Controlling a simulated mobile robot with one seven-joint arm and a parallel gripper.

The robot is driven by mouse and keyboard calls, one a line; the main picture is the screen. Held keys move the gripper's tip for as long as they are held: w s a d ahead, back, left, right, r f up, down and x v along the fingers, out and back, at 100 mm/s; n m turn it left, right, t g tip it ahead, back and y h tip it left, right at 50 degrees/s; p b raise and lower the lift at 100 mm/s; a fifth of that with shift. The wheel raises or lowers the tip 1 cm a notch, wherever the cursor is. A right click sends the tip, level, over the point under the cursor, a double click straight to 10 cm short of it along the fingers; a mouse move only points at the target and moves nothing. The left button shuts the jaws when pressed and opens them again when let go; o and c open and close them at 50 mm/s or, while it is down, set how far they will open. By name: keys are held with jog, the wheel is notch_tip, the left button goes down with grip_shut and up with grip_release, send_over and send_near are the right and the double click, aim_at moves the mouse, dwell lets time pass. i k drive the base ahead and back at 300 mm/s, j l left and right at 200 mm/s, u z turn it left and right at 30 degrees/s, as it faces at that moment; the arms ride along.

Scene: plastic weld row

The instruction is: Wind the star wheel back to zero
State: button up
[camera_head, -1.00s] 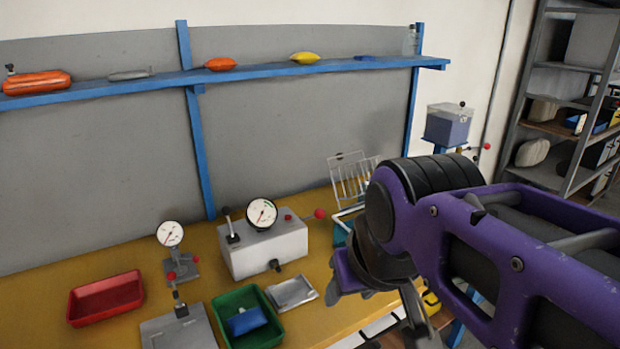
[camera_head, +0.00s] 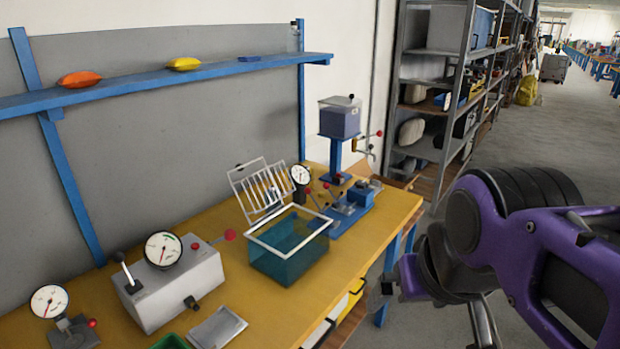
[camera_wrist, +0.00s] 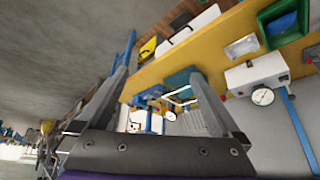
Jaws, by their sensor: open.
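A blue bench machine (camera_head: 345,208) with red-knobbed levers stands at the right end of the yellow bench. A spoked part with red knobs at its left side may be the star wheel, but it is too small to tell, and no zero mark can be read. The machine also shows between my fingers in the wrist view (camera_wrist: 150,96). My gripper (camera_wrist: 158,76) is open and empty, apart from everything. In the head view my arm is right of the bench, over the floor.
A teal tank (camera_head: 290,262) with a white rim stands left of the machine, a wire rack (camera_head: 260,188) behind it. A grey box with a dial (camera_head: 172,282) is further left. A hopper (camera_head: 339,120) rises behind the machine.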

aim_at(359, 184)
jog(key=i+l+u, duration=0.1)
jog(key=i+l, duration=0.15)
jog(key=i+l+u, duration=0.15)
jog(key=l, duration=0.25)
jog(key=i+l+u, duration=0.1)
jog(key=i+l, duration=0.2)
jog(key=i+l+u, duration=0.15)
jog(key=l, duration=0.3)
jog(key=i+l+u, duration=0.1)
jog(key=l, duration=0.3)
jog(key=i+l+u, duration=0.1)
jog(key=i+l, duration=0.2)
jog(key=k+l, duration=0.1)
jog(key=l, duration=0.2)
jog(key=k+l, duration=0.1)
jog(key=l, duration=0.25)
jog(key=k+l, duration=0.1)
jog(key=l, duration=0.2)
jog(key=k+l, duration=0.15)
jog(key=k, duration=0.2)
jog(key=i+j+u, duration=0.1)
jog(key=i, duration=0.35)
jog(key=i+j+u, duration=0.1)
jog(key=i, duration=0.35)
